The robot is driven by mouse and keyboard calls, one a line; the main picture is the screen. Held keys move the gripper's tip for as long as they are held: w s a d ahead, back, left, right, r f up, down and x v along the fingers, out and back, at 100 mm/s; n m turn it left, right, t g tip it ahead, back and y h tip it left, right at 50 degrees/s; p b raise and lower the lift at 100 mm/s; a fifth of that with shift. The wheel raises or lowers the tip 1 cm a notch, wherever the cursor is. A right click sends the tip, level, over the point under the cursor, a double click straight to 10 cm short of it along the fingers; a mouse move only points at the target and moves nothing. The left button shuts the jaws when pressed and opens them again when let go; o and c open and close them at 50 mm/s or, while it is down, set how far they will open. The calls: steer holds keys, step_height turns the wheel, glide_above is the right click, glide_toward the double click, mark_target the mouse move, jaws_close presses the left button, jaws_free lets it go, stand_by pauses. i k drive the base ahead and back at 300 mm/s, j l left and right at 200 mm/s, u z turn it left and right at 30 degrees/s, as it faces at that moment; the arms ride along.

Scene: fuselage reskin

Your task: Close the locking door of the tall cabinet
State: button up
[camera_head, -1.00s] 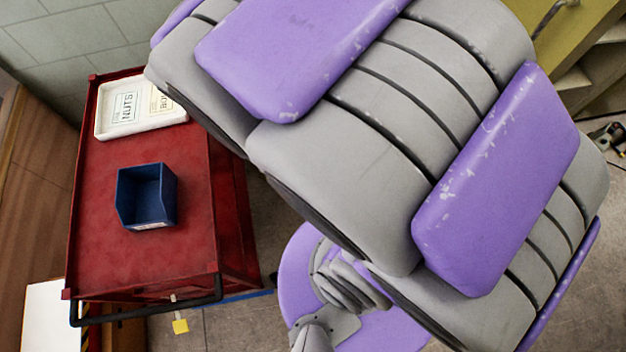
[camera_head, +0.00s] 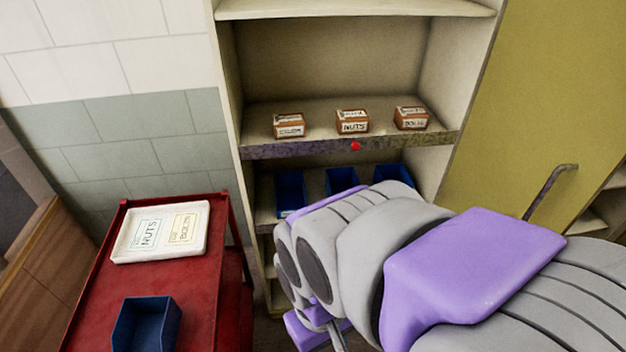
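The tall cabinet (camera_head: 230,150) stands open ahead, its shelves showing. Its yellow-green door (camera_head: 505,110) is swung out to the right, with a grey bar handle (camera_head: 551,190) low on it. My grey and purple arm covers the lower right of the view and part of the lower shelves. My gripper's fingers may lie at the arm's far lower end, but they are too hidden to tell open or shut. The arm is apart from the handle in the picture.
Small orange boxes (camera_head: 352,121) sit on a shelf, with blue bins (camera_head: 290,192) below. A red cart (camera_head: 190,290) at left carries a white tray (camera_head: 122,248) and a blue bin (camera_head: 146,325). More shelving (camera_head: 600,212) shows at far right.

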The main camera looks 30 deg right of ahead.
mark_target(545, 129)
steer(key=z, duration=2.2)
steer(key=k+j+u, duration=0.2)
steer(key=k, duration=0.1)
